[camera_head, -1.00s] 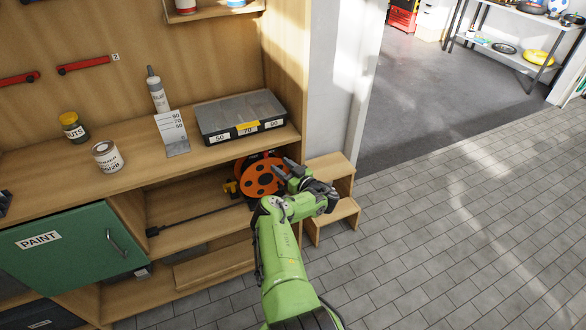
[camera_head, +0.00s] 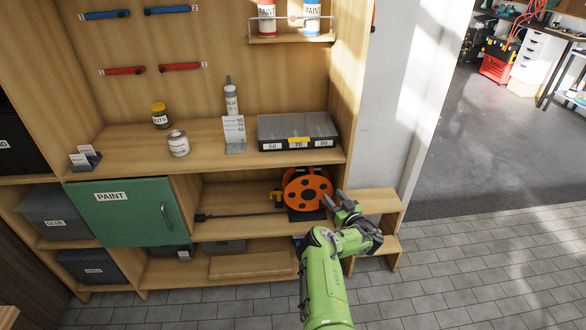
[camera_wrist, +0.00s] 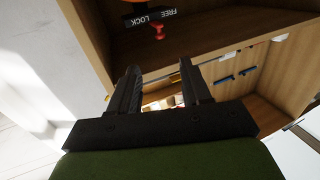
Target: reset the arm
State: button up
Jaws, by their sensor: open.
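My green arm reaches up from the bottom of the head view, in front of the bench's right end. My gripper (camera_head: 334,202) is at its end, beside the orange reel and above the small wooden step. In the wrist view, my gripper (camera_wrist: 160,85) shows two dark fingers standing apart with nothing held between them. The orange cable reel (camera_head: 307,188) stands on the shelf just left of the gripper. A FREE/LOCK label (camera_wrist: 150,19) with a red knob (camera_wrist: 158,33) shows at the top of the wrist view.
The wooden step (camera_head: 370,203) stands close by the gripper at the bench's right end. A grey organizer case (camera_head: 297,131), a glue bottle (camera_head: 231,100) and cans are on the worktop. The green PAINT door (camera_head: 125,215) is shut. Tiled floor (camera_head: 480,270) is open to the right.

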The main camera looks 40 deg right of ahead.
jog(key=w+d+r+m+g+h, duration=0.1)
jog(key=d+r+m+g+h, duration=0.2)
jog(key=r, duration=0.5)
jog(key=w+d+r+m+h, duration=0.1)
jog(key=d+r+m+h, duration=0.1)
jog(key=r+h, duration=0.45)
jog(key=s+a+r+m+g+y, duration=0.1)
jog(key=a+r+m+g, duration=0.15)
jog(key=r, duration=0.35)
jog(key=a+r+m+g+y, duration=0.1)
jog(key=a+r+m+g, duration=0.1)
jog(key=a+r, duration=0.25)
jog(key=s+a+r+n+y, duration=0.2)
jog(key=s+a+y, duration=0.1)
jog(key=a, duration=0.6)
jog(key=s+a+r+n+g+y, duration=0.1)
jog(key=s+a+r+y, duration=0.25)
jog(key=a, duration=0.65)
jog(key=s+a+r+n+y, duration=0.2)
jog(key=s+a, duration=0.2)
jog(key=a, duration=0.5)
jog(key=s+a+f+n+g+y, duration=0.1)
jog(key=s+a+n, duration=0.2)
jog(key=s+a, duration=0.4)
jog(key=s+a+f+n+g+y, duration=0.2)
jog(key=s+a+n, duration=0.2)
jog(key=s+a, duration=0.3)
jog(key=s, duration=0.5)
jog(key=shift+s, duration=0.25)
